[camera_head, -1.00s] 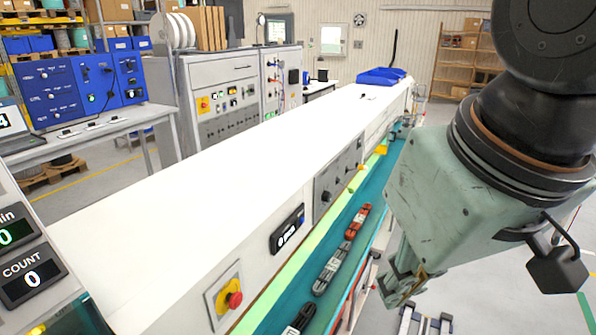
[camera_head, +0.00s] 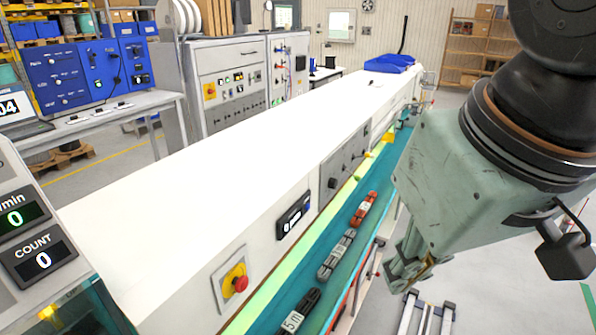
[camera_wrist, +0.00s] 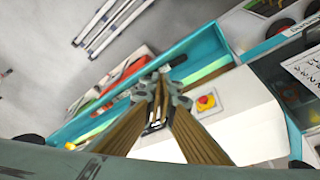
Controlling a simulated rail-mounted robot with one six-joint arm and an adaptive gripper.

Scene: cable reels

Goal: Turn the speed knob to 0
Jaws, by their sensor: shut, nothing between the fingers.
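In the head view, a grey control panel (camera_head: 345,165) with small dark knobs or levers sits on the side of the long white machine. Its labels are too small to read, so I cannot tell which one is the speed knob. My gripper (camera_head: 408,268) hangs right of the conveyor, apart from the panel. In the wrist view my gripper (camera_wrist: 157,112) is shut and empty, with the stop button (camera_wrist: 206,102) visible past it.
Grey and orange cable bundles (camera_head: 336,255) lie on the teal conveyor (camera_head: 270,318) below the machine side. A readout box (camera_head: 40,255) at the left shows zeros for a per-minute rate and COUNT.

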